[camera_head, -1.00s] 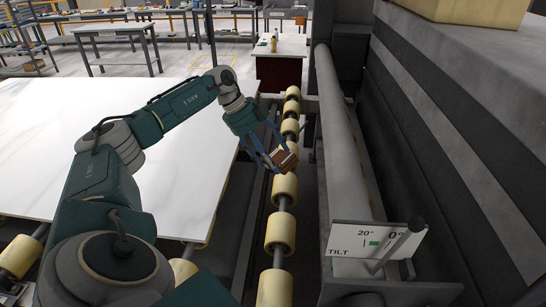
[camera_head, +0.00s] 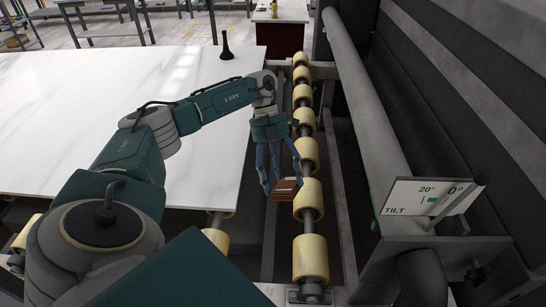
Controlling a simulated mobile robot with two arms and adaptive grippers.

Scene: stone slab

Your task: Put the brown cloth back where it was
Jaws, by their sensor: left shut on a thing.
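The brown cloth (camera_head: 287,187) is a small folded piece in my left gripper (camera_head: 280,186). The gripper's blue fingers are shut on it and point down. It hangs beside the row of yellow rollers, off the right edge of the white stone slab (camera_head: 90,95). In this view the cloth overlaps a roller; I cannot tell whether it touches it. My right gripper is not in view.
Yellow rollers (camera_head: 310,257) run front to back beside the slab. A dark funnel-shaped object (camera_head: 226,46) stands near the slab's far right corner. A tilt sign (camera_head: 428,197) and a long grey tube (camera_head: 357,105) are at right. A red-fronted cabinet (camera_head: 281,38) stands behind.

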